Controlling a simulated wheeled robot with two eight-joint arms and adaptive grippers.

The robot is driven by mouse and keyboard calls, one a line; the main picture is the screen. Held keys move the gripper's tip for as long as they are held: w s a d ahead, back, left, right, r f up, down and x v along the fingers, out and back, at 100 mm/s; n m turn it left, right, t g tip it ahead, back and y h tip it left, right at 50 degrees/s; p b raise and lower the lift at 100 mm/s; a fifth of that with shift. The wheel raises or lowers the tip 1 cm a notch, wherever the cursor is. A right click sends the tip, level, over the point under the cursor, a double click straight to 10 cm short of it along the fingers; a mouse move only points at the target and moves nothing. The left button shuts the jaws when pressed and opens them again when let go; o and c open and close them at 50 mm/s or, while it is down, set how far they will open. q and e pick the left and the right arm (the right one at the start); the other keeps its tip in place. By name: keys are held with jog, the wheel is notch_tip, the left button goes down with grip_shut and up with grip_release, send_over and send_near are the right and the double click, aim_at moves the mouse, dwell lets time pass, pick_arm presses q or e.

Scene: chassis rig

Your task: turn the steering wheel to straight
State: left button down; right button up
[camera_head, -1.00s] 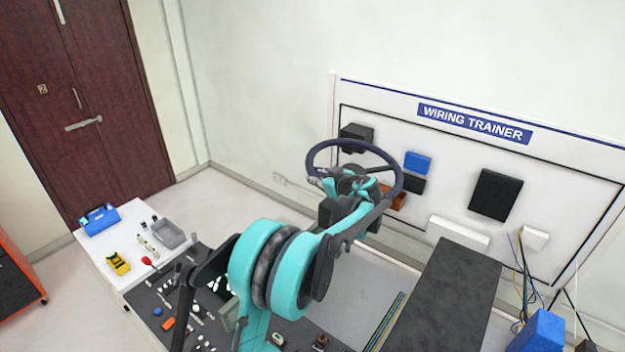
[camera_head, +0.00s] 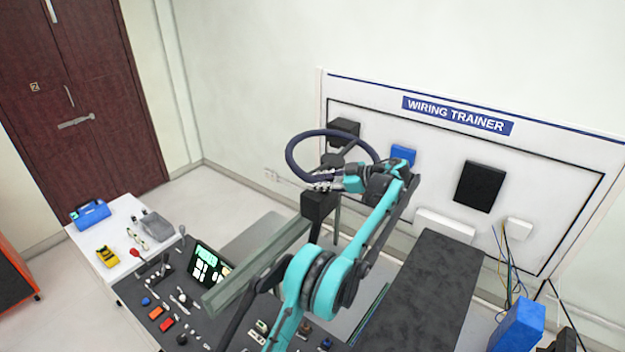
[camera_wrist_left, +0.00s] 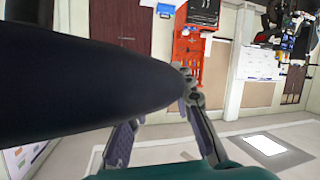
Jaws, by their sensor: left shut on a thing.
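The steering wheel (camera_head: 291,157) is a dark ring in the middle of the head view, standing on a black column (camera_head: 318,205). Its grey hub (camera_head: 331,160) shows inside the ring. My left gripper (camera_head: 324,182) is at the near, lower part of the rim and is shut on it. In the left wrist view the rim (camera_wrist_left: 80,85) is a thick dark bar crossing from the left, passing between the gripper's fingers (camera_wrist_left: 165,125). One finger is partly hidden behind the rim. My right gripper is in neither view.
A dark console (camera_head: 150,290) with switches and a green-lit screen (camera_head: 208,265) lies left of the column. A glassy bar (camera_head: 255,268) stands before it. The wiring trainer board (camera_head: 560,180) is behind the wheel; a black bench (camera_head: 435,285) is to the right.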

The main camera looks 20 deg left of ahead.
pick_arm(q)
jog(key=shift+d, duration=0.1)
dwell(0.4)
jog(key=c, duration=1.3)
grip_release()
jog(key=shift+d, duration=0.1)
jog(key=v, duration=0.7)
jog(key=shift+d, duration=0.1)
jog(key=shift+r, duration=0.15)
